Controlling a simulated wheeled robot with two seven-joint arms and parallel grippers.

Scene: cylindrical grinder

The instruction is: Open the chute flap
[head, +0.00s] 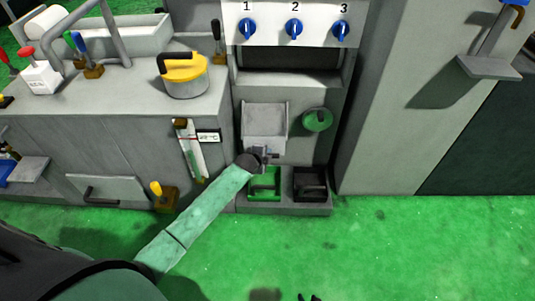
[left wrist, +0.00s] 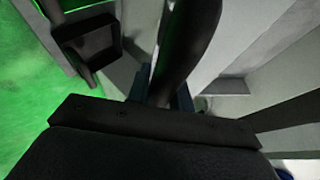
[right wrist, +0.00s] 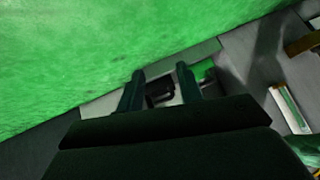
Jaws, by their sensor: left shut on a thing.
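The chute flap (head: 264,118) is a grey panel low on the grey machine, above a green bin and a dark bin. My left gripper (head: 265,152) is at its lower edge. In the left wrist view, my left gripper (left wrist: 163,88) is shut on a thick dark bar (left wrist: 188,45), which looks like the flap's handle; the grip is partly hidden by the gripper body. The flap's exact tilt is hard to tell. My right gripper (right wrist: 160,85) is open and empty, and its fingertips (head: 308,297) just show at the bottom of the head view.
The green bin (head: 264,194) and dark bin (head: 310,184) stand under the flap. A round green knob (head: 317,120) is right of it. Blue numbered knobs (head: 294,28) are above. A grey counter (head: 120,100) with a yellow-lidded pot (head: 184,75) is left. The green floor in front is clear.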

